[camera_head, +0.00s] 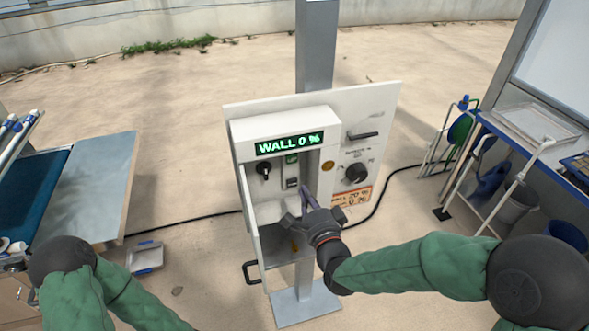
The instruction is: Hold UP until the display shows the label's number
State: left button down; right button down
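The white control panel (378,112) stands on a grey post in the middle of the view. Its display (289,144) reads "WALL 0 %" in green. An orange label (352,196) on the panel's lower right seems to read "WALL 20 %" on its upper line; the lower line is unclear. Inside the box, a rocker-like button (291,183) sits below a small green-lit part (292,158). My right gripper (305,203) is in front of the box, just below and right of that button. Its fingers are small and dark, so their opening is unclear. My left gripper is outside the view.
A black knob (264,169) is in the box, and another knob (356,173) is on the panel's right. A conveyor bench (95,185) stands left. A blue shelf (540,160) with buckets and trays stands right. A black cable crosses the floor.

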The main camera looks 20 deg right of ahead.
aim_at(291, 163)
jog(key=w, duration=1)
jog(key=shift+w+a, duration=0.15)
jog(key=shift+a, duration=0.05)
